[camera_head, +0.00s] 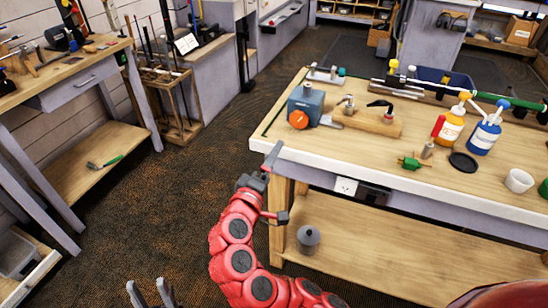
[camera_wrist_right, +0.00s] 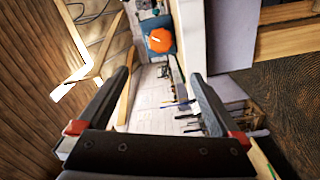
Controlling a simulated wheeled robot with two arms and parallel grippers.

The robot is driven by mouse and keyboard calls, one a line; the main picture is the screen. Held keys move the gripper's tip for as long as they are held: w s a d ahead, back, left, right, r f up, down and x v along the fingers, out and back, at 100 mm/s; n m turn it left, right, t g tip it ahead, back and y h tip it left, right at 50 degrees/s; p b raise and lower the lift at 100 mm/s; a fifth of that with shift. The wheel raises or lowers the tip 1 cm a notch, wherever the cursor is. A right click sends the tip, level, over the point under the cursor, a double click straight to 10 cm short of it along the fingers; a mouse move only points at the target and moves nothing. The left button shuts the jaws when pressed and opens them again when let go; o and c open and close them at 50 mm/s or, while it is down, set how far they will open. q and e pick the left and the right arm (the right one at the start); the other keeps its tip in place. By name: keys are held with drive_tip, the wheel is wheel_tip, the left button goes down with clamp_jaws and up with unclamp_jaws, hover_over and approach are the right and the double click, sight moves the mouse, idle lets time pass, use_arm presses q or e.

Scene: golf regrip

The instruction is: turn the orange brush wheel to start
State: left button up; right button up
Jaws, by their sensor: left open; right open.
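The orange brush wheel (camera_head: 298,119) is on the front of a blue-grey box (camera_head: 306,101) at the table's near left corner. It also shows at the top of the right wrist view (camera_wrist_right: 159,40), ahead of the fingers. My right gripper (camera_head: 280,182), on the red arm, is open and empty beside the table's left end. It is below and left of the wheel, and apart from it. My left gripper (camera_head: 146,283) is open and empty at the bottom left of the head view, far from the wheel. Its arm is out of view.
The wooden table (camera_head: 390,160) has a white front edge and carries a wooden block (camera_head: 370,122), bottles and a golf shaft. A grey pot (camera_head: 308,239) stands on its lower shelf. A side bench (camera_head: 75,68) stands left. Carpet between them is clear.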

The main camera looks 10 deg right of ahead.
drive_tip(key=shift+v, duration=1)
drive_tip(key=shift+r, duration=0.15)
drive_tip(key=shift+b, duration=0.3)
drive_tip(key=v, duration=1.7)
drive_tip(key=shift+s, duration=0.25)
